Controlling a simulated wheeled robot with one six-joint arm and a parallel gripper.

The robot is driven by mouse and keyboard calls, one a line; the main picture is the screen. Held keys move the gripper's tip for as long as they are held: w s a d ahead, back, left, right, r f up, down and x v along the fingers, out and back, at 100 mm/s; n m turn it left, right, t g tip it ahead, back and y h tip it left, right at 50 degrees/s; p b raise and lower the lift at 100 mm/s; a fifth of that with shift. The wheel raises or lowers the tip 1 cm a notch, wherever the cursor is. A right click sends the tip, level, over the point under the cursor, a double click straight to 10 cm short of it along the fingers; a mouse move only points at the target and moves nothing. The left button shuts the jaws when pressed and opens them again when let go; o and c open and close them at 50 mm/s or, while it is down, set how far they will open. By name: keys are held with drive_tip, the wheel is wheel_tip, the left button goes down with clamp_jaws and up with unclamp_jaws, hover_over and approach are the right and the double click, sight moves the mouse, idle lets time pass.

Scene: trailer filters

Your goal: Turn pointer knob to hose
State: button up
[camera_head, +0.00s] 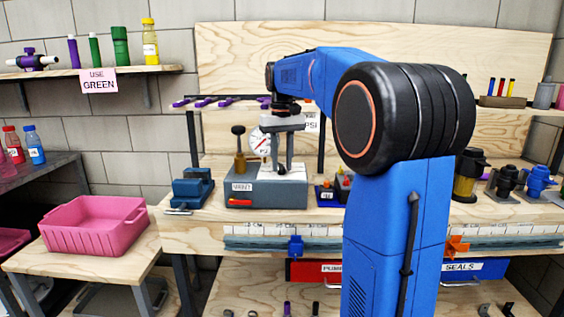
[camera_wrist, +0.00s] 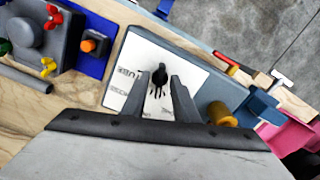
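The black pointer knob (camera_wrist: 159,77) stands on a white label plate (camera_wrist: 182,64) on top of a grey box (camera_head: 262,190). In the wrist view it shows between the two fingertips of my gripper (camera_wrist: 160,76), with a gap on each side. The fingers are apart and point down over the box; contact cannot be made out. Printed words lie around the knob, partly covered by the fingers and too small to read surely. In the head view my gripper (camera_head: 282,165) hides the knob.
A pressure gauge (camera_head: 260,142) and a brass post with a black knob (camera_head: 239,150) stand at the box's back left. A blue vise (camera_head: 192,188) is to the left. A blue tray (camera_wrist: 97,45) with small coloured parts sits beside the box. A pink bin (camera_head: 95,228) stands farther left.

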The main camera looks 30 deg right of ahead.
clamp_jaws()
drive_tip(key=m, duration=0.5)
drive_tip(key=shift+m, duration=0.4)
drive_tip(key=m, duration=0.5)
drive_tip(key=shift+w+a, duration=0.1)
drive_tip(key=shift+m, duration=0.4)
unclamp_jaws()
